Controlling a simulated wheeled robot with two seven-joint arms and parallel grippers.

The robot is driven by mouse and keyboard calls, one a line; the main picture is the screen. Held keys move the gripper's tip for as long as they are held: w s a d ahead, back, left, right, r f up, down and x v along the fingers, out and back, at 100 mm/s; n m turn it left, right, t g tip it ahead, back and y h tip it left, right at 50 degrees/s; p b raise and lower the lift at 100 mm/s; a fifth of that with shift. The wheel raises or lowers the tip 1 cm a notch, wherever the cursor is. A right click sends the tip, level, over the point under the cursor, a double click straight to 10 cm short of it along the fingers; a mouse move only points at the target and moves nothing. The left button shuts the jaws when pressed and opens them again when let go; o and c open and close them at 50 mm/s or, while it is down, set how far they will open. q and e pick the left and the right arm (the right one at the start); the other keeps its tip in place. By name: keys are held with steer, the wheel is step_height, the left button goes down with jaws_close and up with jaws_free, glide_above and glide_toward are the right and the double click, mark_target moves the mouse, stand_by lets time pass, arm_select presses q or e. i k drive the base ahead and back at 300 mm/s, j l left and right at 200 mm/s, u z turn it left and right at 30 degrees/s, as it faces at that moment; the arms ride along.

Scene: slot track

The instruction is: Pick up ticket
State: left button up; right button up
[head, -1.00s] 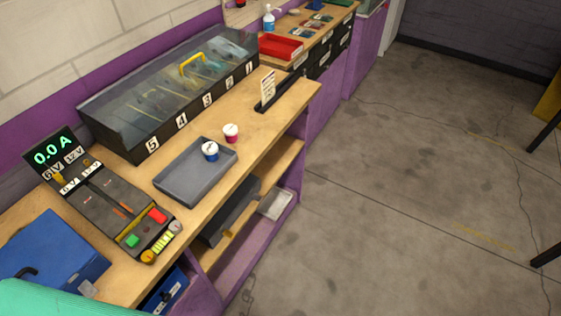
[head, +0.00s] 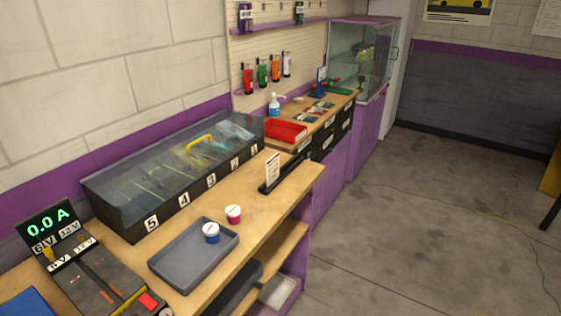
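A white ticket (head: 272,169) with small print stands upright in a black holder (head: 285,174) on the wooden bench, near its far right edge. The print is too small to read. Neither of my grippers is in the head view.
A clear-lidded case (head: 165,176) with numbered slots stands behind. A power unit (head: 85,270) is at left. Floor at right is clear.

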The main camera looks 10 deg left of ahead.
mark_target(272, 165)
steer(key=i+l+u, duration=0.1)
steer(key=i+l, duration=0.25)
steer(key=i+l+u, duration=0.15)
steer(key=i+l, duration=0.15)
steer(key=i+l+u, duration=0.1)
steer(key=i+l, duration=0.2)
steer(key=l, duration=0.25)
